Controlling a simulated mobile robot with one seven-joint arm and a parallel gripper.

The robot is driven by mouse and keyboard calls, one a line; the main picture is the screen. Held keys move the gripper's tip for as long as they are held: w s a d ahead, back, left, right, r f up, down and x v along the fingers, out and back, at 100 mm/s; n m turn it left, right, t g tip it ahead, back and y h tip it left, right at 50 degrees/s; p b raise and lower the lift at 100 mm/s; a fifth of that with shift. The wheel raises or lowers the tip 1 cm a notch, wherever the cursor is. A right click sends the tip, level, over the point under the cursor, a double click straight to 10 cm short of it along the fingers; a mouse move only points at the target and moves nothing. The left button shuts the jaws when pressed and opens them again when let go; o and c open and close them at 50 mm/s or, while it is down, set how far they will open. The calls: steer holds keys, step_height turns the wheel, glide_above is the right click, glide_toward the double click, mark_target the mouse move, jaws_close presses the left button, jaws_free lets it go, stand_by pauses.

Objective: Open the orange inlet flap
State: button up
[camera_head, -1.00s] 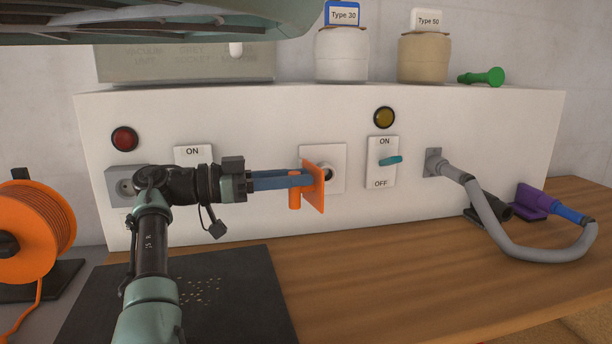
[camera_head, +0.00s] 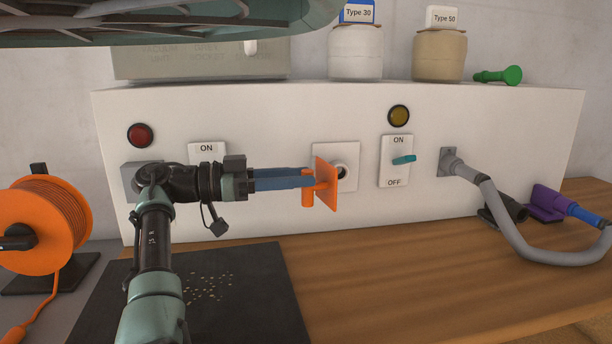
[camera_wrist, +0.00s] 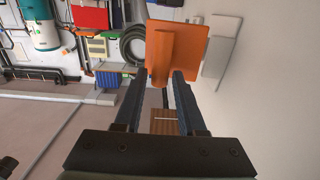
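The orange inlet flap (camera_head: 326,185) stands swung out from its white square inlet plate (camera_head: 350,158) on the wall panel. The dark round inlet hole shows partly behind the flap's edge. A short orange cylindrical handle (camera_head: 308,192) sticks out from the flap's left face. My gripper (camera_head: 309,181) reaches in from the left, its blue fingers at the handle. In the wrist view the flap (camera_wrist: 192,48) is beyond the fingertips (camera_wrist: 160,76), which stand apart on either side of the handle. Any contact there is hard to make out.
A teal switch (camera_head: 404,160) is right of the inlet, with a yellow lamp (camera_head: 398,115) above. A grey hose (camera_head: 495,205) loops over the wooden bench further right. An orange cable reel (camera_head: 40,225) stands left. The bench below the flap is clear.

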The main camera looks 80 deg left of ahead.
steer(key=s, duration=1.1)
steer(key=shift+a+p, duration=0.4)
